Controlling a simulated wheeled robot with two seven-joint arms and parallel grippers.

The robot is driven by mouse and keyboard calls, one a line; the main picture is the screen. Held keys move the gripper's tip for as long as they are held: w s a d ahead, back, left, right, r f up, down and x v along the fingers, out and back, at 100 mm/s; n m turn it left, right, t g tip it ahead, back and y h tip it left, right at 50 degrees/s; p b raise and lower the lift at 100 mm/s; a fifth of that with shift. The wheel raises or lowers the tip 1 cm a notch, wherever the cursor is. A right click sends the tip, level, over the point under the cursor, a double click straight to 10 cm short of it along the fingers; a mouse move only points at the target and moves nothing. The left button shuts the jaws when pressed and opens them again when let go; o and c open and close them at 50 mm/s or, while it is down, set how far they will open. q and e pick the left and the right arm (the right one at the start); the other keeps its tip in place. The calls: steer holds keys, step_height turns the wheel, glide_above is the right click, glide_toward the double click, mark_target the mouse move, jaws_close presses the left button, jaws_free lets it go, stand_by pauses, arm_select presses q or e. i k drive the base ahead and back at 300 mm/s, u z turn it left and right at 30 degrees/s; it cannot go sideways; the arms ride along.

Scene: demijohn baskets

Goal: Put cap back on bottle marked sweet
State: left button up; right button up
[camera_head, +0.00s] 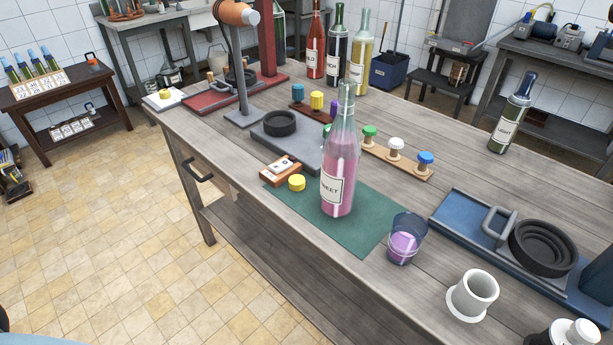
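A tall clear bottle of pink liquid (341,172) stands upright on a green mat (372,226). Its white label reads partly "EET", and its neck top is open with no cap on it. A loose yellow cap (297,183) lies at the mat's left edge, left of the bottle. Neither of my grippers is in view.
A purple-tinted cup (405,240) and a white cup (473,296) stand at the front right. A blue-based device (462,215) fills the right side. Several bottles stand behind.

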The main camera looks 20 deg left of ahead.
mark_target(342, 148)
steer(key=z, duration=2.75)
steer(key=k, duration=1.25)
steer(key=u, duration=1.6)
